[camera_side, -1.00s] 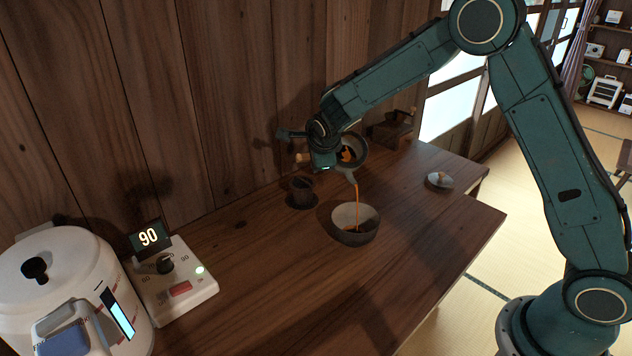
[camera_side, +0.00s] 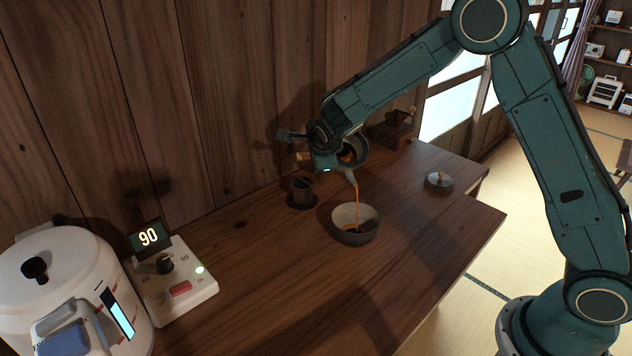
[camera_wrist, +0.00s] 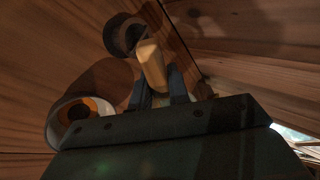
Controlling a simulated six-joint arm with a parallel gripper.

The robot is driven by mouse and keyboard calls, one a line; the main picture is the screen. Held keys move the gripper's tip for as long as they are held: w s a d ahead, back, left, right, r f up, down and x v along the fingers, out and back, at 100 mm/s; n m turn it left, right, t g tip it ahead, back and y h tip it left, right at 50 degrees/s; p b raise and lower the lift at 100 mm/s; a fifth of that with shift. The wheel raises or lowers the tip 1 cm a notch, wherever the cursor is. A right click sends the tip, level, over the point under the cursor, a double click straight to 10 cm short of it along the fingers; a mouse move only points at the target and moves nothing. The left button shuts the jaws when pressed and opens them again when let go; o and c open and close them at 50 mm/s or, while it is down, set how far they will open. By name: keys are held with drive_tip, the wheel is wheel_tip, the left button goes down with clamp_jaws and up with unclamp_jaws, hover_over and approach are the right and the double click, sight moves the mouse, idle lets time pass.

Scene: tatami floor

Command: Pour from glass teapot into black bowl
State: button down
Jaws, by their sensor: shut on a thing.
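The glass teapot (camera_side: 354,148) is held tilted above the black bowl (camera_side: 356,236), spout down. A thin orange-brown stream runs from the spout into the bowl, where dark liquid shows. The bowl stands upright on the wooden counter, grey inside. My gripper (camera_side: 323,160) is shut on the teapot's wooden handle, whose end sticks out on the left. The wrist view shows the handle (camera_wrist: 152,66) between my fingers. A round vessel with orange-brown liquid, seemingly the bowl (camera_wrist: 62,104), shows at lower left there. The teapot's body is partly hidden by my gripper in the side view.
A dark cup (camera_side: 302,192) stands left of the bowl. A small lid (camera_side: 439,182) lies to the right. A wooden grinder (camera_side: 393,130) is behind. A control box (camera_side: 175,285) and white kettle (camera_side: 60,280) stand at front left. The counter between is clear.

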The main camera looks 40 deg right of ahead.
drive_tip(key=shift+s+a+r+t+h, duration=0.15)
drive_tip(key=shift+s+r+t+h, duration=0.1)
drive_tip(key=shift+r+t+h, duration=0.25)
idle(1.2)
drive_tip(key=shift+w+f+y, duration=0.1)
drive_tip(key=shift+w+y, duration=0.05)
drive_tip(key=shift+y, duration=0.15)
drive_tip(key=shift+w+d+f+g+y, duration=0.25)
drive_tip(key=shift+f+g+y, duration=0.1)
drive_tip(key=shift+g, duration=0.35)
drive_tip(key=shift+w+d+f+g+y, duration=0.1)
drive_tip(key=shift+w+f+g+y, duration=0.2)
drive_tip(key=shift+g, duration=0.4)
drive_tip(key=shift+s+f+g+y, duration=0.1)
drive_tip(key=shift+f+g+y, duration=0.4)
drive_tip(key=shift+g, duration=0.45)
drive_tip(key=shift+w+f+g+y, duration=0.1)
drive_tip(key=shift+f+g+y, duration=0.2)
drive_tip(key=shift+g+y, duration=0.5)
drive_tip(key=shift+s+f+g+y, duration=0.1)
drive_tip(key=shift+f+g+y, duration=0.3)
drive_tip(key=shift+g, duration=0.75)
